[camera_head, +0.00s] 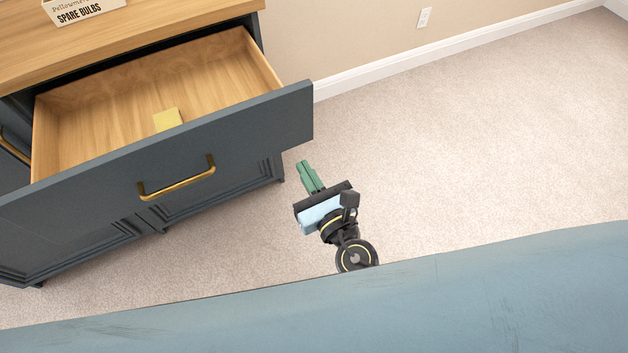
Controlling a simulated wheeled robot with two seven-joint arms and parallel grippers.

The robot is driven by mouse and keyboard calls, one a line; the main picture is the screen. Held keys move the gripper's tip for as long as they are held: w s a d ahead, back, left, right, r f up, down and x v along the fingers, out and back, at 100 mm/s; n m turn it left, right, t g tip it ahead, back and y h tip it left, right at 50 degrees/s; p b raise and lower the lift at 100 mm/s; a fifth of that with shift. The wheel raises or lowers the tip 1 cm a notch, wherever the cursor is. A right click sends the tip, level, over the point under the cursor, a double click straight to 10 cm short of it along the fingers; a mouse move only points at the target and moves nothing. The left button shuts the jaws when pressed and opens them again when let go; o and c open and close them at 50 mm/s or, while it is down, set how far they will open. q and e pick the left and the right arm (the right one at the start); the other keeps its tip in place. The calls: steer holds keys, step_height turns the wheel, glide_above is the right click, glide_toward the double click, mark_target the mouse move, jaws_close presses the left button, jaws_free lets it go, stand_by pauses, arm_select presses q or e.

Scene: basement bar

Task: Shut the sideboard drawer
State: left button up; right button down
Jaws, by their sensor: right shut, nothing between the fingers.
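The sideboard drawer (215,145) is pulled well out of the dark blue-grey sideboard (150,38), which has a wooden top. The drawer has a pale wood inside and a brass handle (178,181) on its front. A small yellow block or pad (168,119) lies inside it. My right gripper (306,170) has green fingers that are shut with nothing between them. It is to the right of the handle, close to the right end of the drawer front and apart from it in the picture. My left gripper is not in view.
A sign reading "SPARE BULBS" (80,12) sits on the sideboard top. A second brass handle (14,148) shows at the left, partly hidden by the open drawer. Carpet (480,130) lies clear to the right, up to the white baseboard (450,40).

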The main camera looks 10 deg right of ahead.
mark_target(283, 131)
steer(key=x, duration=0.8)
steer(key=shift+w+a+f, duration=0.1)
steer(key=shift+w, duration=0.25)
